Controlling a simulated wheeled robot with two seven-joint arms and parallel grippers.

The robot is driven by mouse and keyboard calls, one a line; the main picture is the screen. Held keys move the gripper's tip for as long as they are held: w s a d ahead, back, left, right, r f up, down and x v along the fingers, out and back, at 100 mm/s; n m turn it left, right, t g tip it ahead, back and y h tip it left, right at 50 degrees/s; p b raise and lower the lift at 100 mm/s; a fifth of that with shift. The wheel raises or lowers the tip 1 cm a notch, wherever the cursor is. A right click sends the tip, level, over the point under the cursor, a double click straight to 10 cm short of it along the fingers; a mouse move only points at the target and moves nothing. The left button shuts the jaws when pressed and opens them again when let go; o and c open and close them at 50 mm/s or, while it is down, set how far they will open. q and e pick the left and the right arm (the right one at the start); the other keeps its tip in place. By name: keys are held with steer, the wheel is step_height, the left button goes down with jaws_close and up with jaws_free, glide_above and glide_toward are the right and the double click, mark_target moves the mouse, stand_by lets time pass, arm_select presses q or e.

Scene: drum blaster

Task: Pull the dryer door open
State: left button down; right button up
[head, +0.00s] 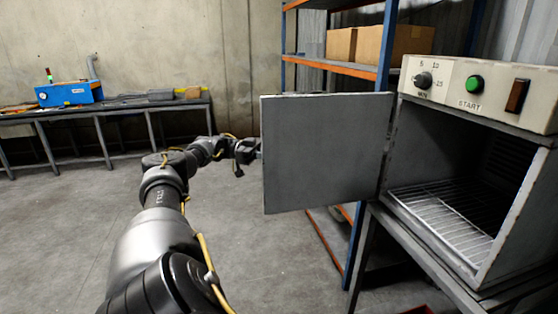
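The dryer (470,180) stands at the right with its grey door (325,150) swung wide open, hinged on the left side of the opening. The dark chamber shows a wire rack (440,215) inside. My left arm comes in from the lower left, and my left gripper (250,150) is at the door's free left edge. Its fingertips are small and partly hidden by the door, so I cannot tell whether they hold anything. The door's handle is not visible. My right gripper is out of view.
A control panel with a dial (423,80), green start button (474,85) and brown switch (517,95) tops the dryer. A shelf with cardboard boxes (380,43) stands behind the door. A workbench (110,105) with a blue machine (69,93) is far left. Open floor lies between.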

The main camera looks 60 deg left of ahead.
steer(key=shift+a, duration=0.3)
arm_select(q)
steer(key=c, duration=1.5)
jaws_free()
steer(key=shift+w, duration=0.2)
steer(key=shift+c, duration=0.2)
